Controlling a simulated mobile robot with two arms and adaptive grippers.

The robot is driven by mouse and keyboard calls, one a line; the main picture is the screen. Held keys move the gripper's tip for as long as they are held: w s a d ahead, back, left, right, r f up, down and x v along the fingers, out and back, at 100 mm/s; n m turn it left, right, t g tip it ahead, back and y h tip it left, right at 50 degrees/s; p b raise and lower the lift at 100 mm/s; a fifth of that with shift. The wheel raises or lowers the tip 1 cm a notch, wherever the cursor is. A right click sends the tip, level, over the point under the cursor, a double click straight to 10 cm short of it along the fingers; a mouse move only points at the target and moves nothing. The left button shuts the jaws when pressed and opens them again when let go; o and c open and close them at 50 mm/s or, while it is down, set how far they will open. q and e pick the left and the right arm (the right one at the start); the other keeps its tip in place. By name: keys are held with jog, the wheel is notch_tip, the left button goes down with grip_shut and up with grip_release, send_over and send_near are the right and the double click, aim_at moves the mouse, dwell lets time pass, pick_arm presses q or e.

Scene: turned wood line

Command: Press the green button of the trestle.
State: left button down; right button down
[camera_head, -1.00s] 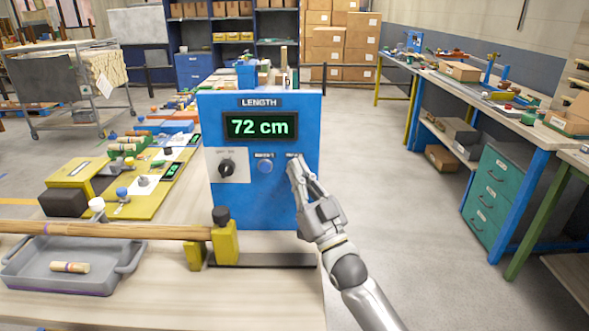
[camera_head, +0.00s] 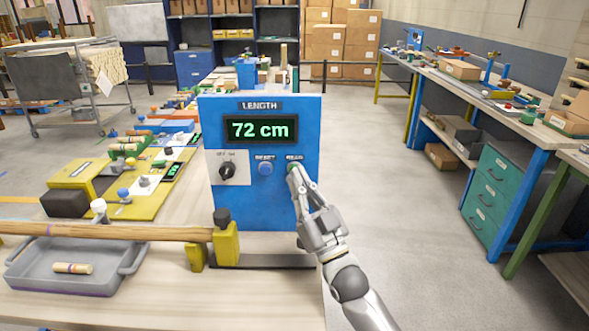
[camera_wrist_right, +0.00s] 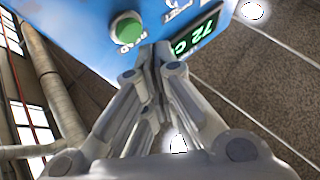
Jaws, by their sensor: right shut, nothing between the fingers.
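The blue trestle panel (camera_head: 237,207) stands upright on the bench, with a display (camera_head: 261,129) showing 72 cm. In the right wrist view, the green button (camera_wrist_right: 128,28), labelled READ, is on the panel. In the head view it is mostly hidden behind my fingertips. My right gripper (camera_head: 294,172) is shut and empty. Its fingertips (camera_wrist_right: 154,50) are close to the green button, just beside it in the wrist view. I cannot tell whether they touch the panel. My left gripper is not in view.
A blue button (camera_head: 265,169) and a dark knob (camera_head: 227,171) sit left of the green button. A wooden rod (camera_head: 110,231) lies across yellow supports, above a grey tray (camera_head: 65,279). Free floor lies right of the panel, before a side bench (camera_head: 527,125).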

jog(key=s+p, duration=0.2)
jog(key=s, duration=0.2)
jog(key=shift+s+r, duration=0.1)
jog(key=shift+s, duration=0.1)
dwell(0.6)
